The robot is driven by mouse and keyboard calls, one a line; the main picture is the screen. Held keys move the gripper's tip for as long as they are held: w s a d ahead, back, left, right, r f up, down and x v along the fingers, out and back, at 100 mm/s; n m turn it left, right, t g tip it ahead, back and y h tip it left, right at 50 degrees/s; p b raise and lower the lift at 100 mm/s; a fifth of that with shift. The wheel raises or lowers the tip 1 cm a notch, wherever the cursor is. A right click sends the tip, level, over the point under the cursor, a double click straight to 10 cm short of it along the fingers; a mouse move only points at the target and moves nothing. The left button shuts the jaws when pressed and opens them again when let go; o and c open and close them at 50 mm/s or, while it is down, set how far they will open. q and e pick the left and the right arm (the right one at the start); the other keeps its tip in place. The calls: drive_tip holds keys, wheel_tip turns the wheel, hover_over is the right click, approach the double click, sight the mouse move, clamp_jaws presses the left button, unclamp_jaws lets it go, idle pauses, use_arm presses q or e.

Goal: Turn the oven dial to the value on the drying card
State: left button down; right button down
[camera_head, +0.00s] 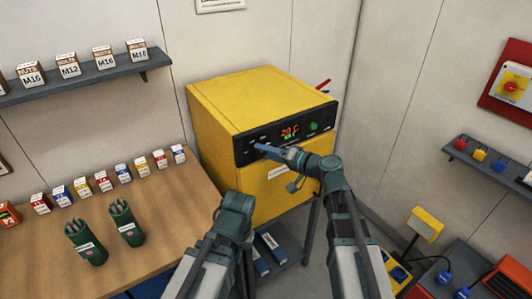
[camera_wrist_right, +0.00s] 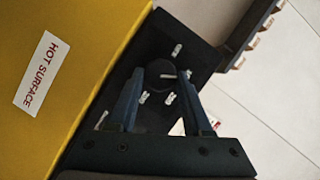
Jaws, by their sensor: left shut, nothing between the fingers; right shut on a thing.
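The yellow oven (camera_head: 215,105) stands at centre with a black control panel (camera_head: 327,118) on its front. The panel has a lit display (camera_head: 290,131), whose digits I cannot read surely, and a green button (camera_head: 314,126). My right gripper (camera_head: 260,147) is at the panel's left part, shut on the dial. The right wrist view shows the dark round dial (camera_wrist_right: 160,75) between the fingers, with white marks around it. My left gripper (camera_head: 240,235) is low in front of the oven, shut and empty, its fingers mostly hidden. I cannot identify a drying card; a wall sign (camera_head: 219,4) is cut off.
A wooden bench (camera_head: 155,220) at left holds small boxes and two green canisters (camera_head: 85,242). A shelf (camera_head: 90,80) of nut boxes hangs above. Blue packages (camera_head: 272,245) lie on a rack under the oven. Another shelf (camera_head: 490,164) is at right.

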drive_tip(key=shift+c, duration=1.8)
unclamp_jaws()
drive_tip(key=shift+s+d, duration=0.1)
drive_tip(key=p+v, duration=0.2)
drive_tip(key=v, duration=1.1)
drive_tip(key=shift+s+d+p, duration=0.2)
drive_tip(key=shift+s+p, duration=0.05)
drive_tip(key=shift+p, duration=0.05)
